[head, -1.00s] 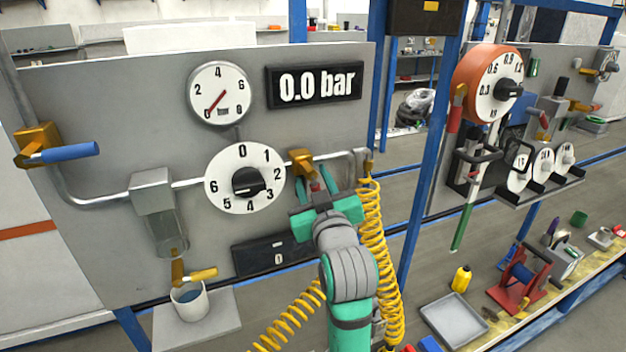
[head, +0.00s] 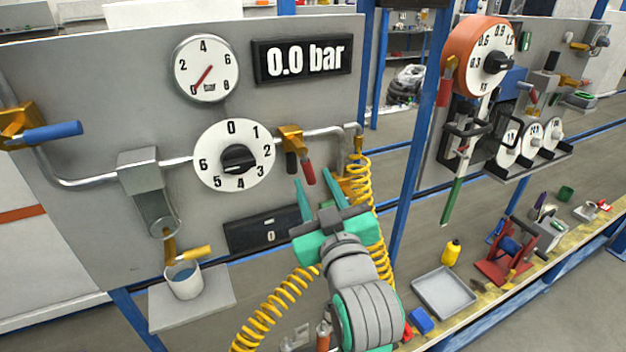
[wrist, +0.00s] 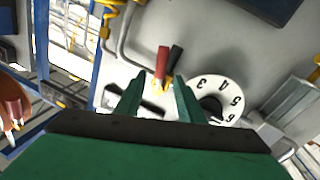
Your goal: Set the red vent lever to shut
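The red vent lever (head: 307,171) hangs from a brass valve (head: 290,138) on the panel pipe, right of the numbered dial. It points down and slightly right in the head view, with a black handle-like part (head: 291,164) beside it. In the wrist view the red lever (wrist: 162,62) and the black part (wrist: 175,57) stand just beyond my fingertips. My gripper (head: 316,192) is below and in front of the lever, apart from it. Its green fingers are spread with nothing between them; they also show in the wrist view (wrist: 157,86).
The display (head: 302,61) reads 0.0 bar. The numbered dial (head: 236,157) is left of the valve. A yellow coiled hose (head: 361,205) hangs close on the right.

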